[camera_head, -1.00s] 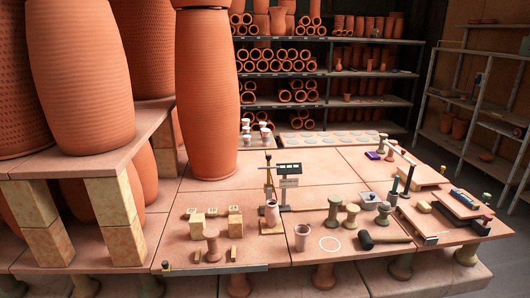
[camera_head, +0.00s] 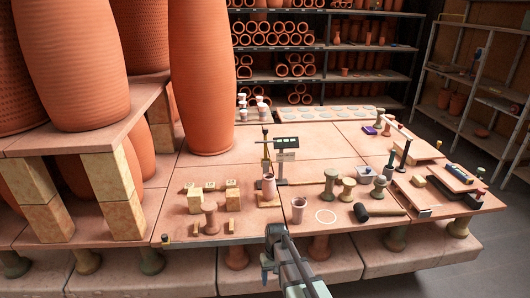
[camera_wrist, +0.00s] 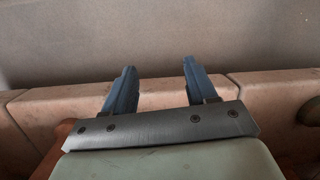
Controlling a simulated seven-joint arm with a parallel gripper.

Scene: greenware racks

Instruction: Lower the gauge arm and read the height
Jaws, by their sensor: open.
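The height gauge (camera_head: 265,150) stands on the back part of the slab table, a thin dark post with a small orange-brown part on it. A pinkish vase (camera_head: 269,188) stands on the gauge's wooden base. Beside the post is a dark display panel (camera_head: 287,142) with a small pale sign below; its reading is too small to make out. My gripper (camera_wrist: 158,75) is open and empty, its two blue fingers apart. In the head view my arm comes up from the bottom edge, in front of the table's front edge and well short of the gauge.
A second pink cup (camera_head: 298,208), several spool-shaped props (camera_head: 348,188) and a black-headed mallet (camera_head: 362,212) stand or lie right of the gauge. Small blocks (camera_head: 232,195) stand left. A tall clay jar (camera_head: 203,80) rises behind left. Slab before the gauge is partly clear.

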